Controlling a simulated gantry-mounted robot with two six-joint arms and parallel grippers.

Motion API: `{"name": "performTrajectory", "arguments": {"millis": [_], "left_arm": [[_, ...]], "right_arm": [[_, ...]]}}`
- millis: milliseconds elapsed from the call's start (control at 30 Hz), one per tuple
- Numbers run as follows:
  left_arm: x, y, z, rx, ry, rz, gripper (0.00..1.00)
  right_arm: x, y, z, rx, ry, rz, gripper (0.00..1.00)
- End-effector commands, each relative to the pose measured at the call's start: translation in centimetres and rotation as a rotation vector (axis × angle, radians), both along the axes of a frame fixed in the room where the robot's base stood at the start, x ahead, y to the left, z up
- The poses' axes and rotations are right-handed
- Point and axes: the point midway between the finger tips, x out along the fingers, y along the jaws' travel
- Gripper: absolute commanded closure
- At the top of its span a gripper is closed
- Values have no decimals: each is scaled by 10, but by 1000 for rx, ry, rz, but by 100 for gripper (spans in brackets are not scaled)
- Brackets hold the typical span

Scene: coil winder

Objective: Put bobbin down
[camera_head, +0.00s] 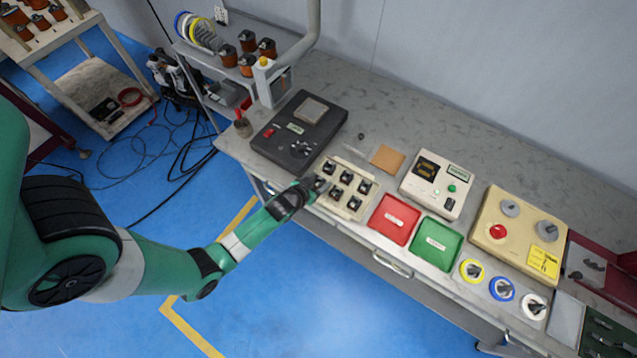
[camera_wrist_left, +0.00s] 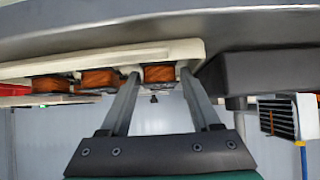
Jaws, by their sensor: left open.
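A cream tray (camera_head: 341,185) holding several dark-topped bobbins sits near the bench's front edge in the head view. My left gripper (camera_head: 317,186) is at the tray's left front corner. In the left wrist view the tray's pale edge (camera_wrist_left: 60,62) runs across the top. One orange-brown bobbin (camera_wrist_left: 159,74) shows between the tips of my open left gripper (camera_wrist_left: 159,76), with a small gap visible beside it. Two more bobbins (camera_wrist_left: 99,78) are in a row to the left. The lower part of the gripped-side bobbin is hidden by the tray. My right gripper is not in view.
A black device (camera_head: 300,130) stands left of the tray. A red bin (camera_head: 394,220) and a green bin (camera_head: 437,244) stand to its right, with a white meter (camera_head: 437,184) behind them. More bobbins (camera_head: 247,64) are on the side shelf.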

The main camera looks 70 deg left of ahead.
Motion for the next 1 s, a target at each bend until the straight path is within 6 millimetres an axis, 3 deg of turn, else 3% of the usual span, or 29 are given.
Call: {"name": "performTrajectory", "arguments": {"millis": [33, 400, 767, 867, 1000], "left_arm": [[0, 0, 0, 0, 0, 0, 36], [0, 0, 0, -1, 1, 0, 100], [0, 0, 5, 0, 0, 0, 100], [0, 0, 16, 1, -2, 1, 100], [0, 0, 46, 2, -5, 1, 100]], "right_arm": [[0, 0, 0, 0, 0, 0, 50], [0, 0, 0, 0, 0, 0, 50], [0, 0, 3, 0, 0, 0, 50], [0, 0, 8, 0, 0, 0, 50], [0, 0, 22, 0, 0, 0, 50]]}}
